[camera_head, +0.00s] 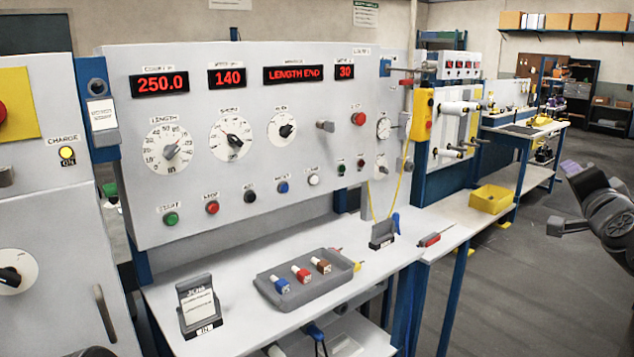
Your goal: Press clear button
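The grey control panel (250,130) fills the left and middle of the view, its displays reading 250.0, 140, LENGTH END and 30. Its lower row has a green button (171,219), a red button (212,208), a black button (250,197), a blue button (283,187) and a white button (313,180). The small label above the white button seems to read CLEAR, but it is blurred. My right arm comes in at the right edge, with its dark gripper end (566,198) well away from the panel. Its finger opening is unclear.
A shelf under the panel holds a grey tray (262,290) with several coloured pieces and a card stand (199,309). A yellow bin (491,199) sits farther right. Small green and dark red buttons (361,162) are right of the white one. Floor at right is clear.

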